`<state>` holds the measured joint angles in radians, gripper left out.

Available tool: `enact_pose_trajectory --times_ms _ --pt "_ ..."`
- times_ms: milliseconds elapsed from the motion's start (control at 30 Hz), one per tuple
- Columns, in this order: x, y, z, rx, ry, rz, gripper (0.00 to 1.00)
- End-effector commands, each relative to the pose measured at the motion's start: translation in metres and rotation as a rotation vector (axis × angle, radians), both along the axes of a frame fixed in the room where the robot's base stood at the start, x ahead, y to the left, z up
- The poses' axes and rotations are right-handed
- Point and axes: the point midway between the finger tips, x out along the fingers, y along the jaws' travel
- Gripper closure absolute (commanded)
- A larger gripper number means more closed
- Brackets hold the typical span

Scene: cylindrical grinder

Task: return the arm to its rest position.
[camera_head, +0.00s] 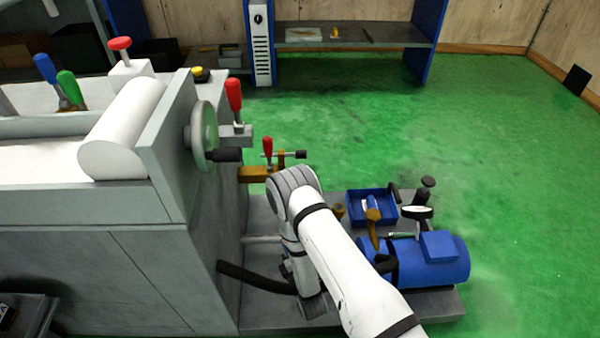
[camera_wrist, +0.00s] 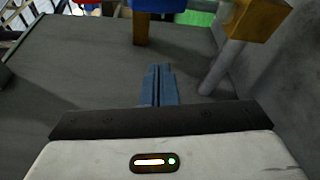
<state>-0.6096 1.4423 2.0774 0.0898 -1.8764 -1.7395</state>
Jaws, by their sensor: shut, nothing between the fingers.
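My white arm reaches across the lower middle of the head view, bent at a grey joint beside the grinder (camera_head: 175,200). My gripper shows in the wrist view (camera_wrist: 158,85), its two blue-grey fingers together with nothing between them. It points over a dark grey surface (camera_wrist: 75,75) and is apart from the things around it. In the head view the fingers are hidden or too small to make out behind the arm.
A blue motor (camera_head: 430,262) and a blue tray (camera_head: 370,208) stand right of my arm on the grey base plate (camera_head: 440,305). A handwheel (camera_head: 203,135) and red-handled levers (camera_head: 234,95) jut from the grinder. Green floor (camera_head: 500,150) is clear at right.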

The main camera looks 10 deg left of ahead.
Motion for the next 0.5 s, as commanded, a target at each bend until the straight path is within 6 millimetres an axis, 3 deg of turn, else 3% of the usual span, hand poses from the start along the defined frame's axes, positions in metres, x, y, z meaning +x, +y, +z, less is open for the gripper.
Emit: enact_pose_trajectory --times_ms 167,267,367,500 --pt "0.003 0.000 0.005 0.005 0.006 -0.003 1.00" --pt "0.017 0.000 0.027 0.029 0.047 -0.022 1.00" --pt "0.041 -0.001 0.065 0.076 0.130 -0.058 1.00" --pt "0.076 -0.012 0.130 0.167 0.290 -0.135 1.00"
